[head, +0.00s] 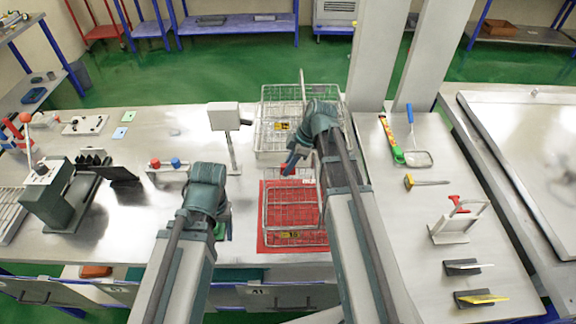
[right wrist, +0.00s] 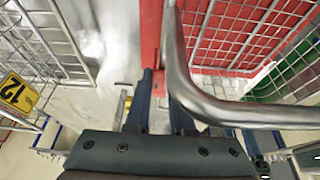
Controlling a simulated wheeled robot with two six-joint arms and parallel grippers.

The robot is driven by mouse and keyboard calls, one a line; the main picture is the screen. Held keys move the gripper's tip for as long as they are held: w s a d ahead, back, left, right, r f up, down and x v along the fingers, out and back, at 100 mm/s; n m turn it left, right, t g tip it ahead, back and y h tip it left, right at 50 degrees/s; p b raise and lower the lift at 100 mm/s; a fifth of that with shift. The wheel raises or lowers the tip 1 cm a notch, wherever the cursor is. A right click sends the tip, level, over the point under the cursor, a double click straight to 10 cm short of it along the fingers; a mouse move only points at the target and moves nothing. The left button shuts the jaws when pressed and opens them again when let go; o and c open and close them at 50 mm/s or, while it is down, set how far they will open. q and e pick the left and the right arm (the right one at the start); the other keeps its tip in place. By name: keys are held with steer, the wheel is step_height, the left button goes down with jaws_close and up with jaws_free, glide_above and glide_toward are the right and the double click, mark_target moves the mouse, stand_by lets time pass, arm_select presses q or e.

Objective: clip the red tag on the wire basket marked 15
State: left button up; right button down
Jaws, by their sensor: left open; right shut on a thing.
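A wire basket (head: 265,215) stands on a red mat at the front; its yellow label (head: 288,235) is too small to read. A second wire basket (head: 262,140) stands behind it, with a yellow label (head: 281,125). In the right wrist view a label reading 12 (right wrist: 18,92) hangs on mesh at the left. My right gripper (head: 290,163) is between the baskets, above the front one's rear side. It is shut on the red tag (right wrist: 151,35), a red strip between its fingers. A thick metal bar (right wrist: 182,70) passes close beside it. My left gripper (head: 224,225) is open, left of the front basket.
A grey post with a box head (head: 224,117) stands left of the baskets. A rack with a red handle (head: 455,222), a green-handled tool (head: 391,140) and a yellow-headed tool (head: 425,182) are on the right table. A green machine (head: 50,205) stands at the left.

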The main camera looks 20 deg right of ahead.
arm_select(q)
steer(key=shift+f, duration=0.1)
arm_select(e)
steer(key=shift+c, duration=1.4)
jaws_free()
step_height(320, 180, up, 7)
steer(key=p, duration=0.7)
arm_select(q)
step_height(320, 180, up, 7)
arm_select(e)
steer(key=shift+f, duration=0.1)
